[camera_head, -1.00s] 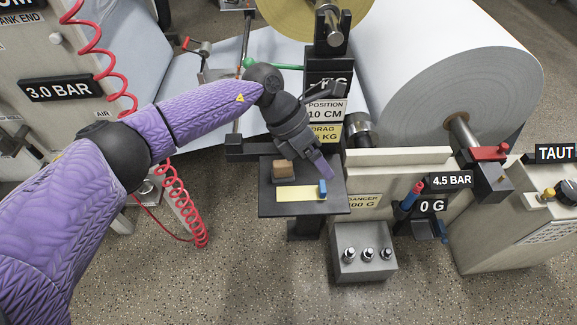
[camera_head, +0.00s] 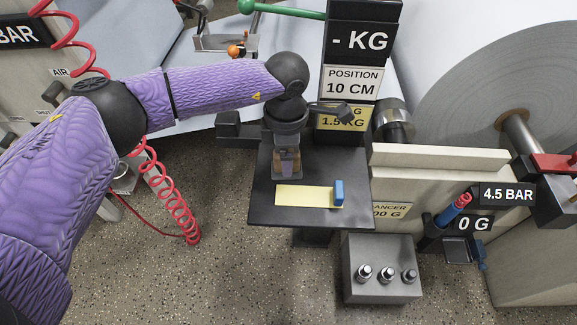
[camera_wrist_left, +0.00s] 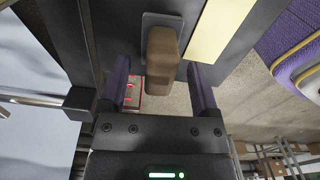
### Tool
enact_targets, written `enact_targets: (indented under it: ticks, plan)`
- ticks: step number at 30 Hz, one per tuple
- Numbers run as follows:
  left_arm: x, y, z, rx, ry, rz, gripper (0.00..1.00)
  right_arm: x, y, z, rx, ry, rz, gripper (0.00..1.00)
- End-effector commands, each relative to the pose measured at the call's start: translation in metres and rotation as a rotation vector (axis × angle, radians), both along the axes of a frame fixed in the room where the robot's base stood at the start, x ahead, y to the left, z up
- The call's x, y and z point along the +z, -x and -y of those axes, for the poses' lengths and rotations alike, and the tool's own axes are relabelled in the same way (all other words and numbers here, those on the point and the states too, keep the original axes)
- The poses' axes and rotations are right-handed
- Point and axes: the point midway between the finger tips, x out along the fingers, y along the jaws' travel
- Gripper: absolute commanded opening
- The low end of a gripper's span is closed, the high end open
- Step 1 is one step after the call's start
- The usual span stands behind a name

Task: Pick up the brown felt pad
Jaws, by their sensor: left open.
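The brown felt pad (camera_wrist_left: 163,55) is a small brown block on a small grey plate, seen in the left wrist view. In the head view the pad (camera_head: 288,163) is mostly covered by my left gripper (camera_head: 287,172), which points down over the dark shelf (camera_head: 262,213). In the left wrist view the purple fingers of my left gripper (camera_wrist_left: 159,78) are open, one on each side of the pad's near part. Gaps show between pad and fingers. My right gripper is out of view.
A pale yellow strip (camera_head: 303,195) with a blue block (camera_head: 339,192) at its right end lies on the shelf in front of the pad. Behind stands a black post with labels (camera_head: 352,82). A grey box with metal knobs (camera_head: 372,252) sits below right.

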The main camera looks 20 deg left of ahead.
Motion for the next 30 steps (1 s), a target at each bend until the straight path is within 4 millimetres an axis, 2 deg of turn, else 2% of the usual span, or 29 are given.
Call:
enact_targets:
  ticks: [1, 5, 6, 15, 17, 26, 28, 30]
  plan:
    - [-0.005, 0.000, 0.000, 0.000, 0.000, -0.001, 0.79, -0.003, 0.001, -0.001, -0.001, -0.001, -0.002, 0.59]
    - [-0.001, 0.000, 0.000, 0.001, 0.001, 0.003, 0.79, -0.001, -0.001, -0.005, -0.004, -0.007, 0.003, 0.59]
    - [-0.001, 0.000, 0.000, 0.001, 0.001, 0.003, 0.75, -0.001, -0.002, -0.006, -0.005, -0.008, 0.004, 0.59]
    - [-0.001, 0.000, 0.000, 0.001, 0.001, 0.002, 0.12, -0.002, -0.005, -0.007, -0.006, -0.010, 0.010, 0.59]
    - [-0.001, 0.000, 0.000, 0.001, 0.001, 0.002, 0.00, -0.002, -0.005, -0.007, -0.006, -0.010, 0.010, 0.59]
    - [0.001, 0.000, 0.000, 0.001, 0.001, 0.003, 0.00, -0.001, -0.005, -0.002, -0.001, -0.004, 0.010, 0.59]
    - [0.012, -0.001, 0.000, 0.001, 0.001, 0.005, 0.00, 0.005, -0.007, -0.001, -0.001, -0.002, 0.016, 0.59]
    - [0.032, -0.001, 0.000, 0.001, 0.001, 0.010, 0.00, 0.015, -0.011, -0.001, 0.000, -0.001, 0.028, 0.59]
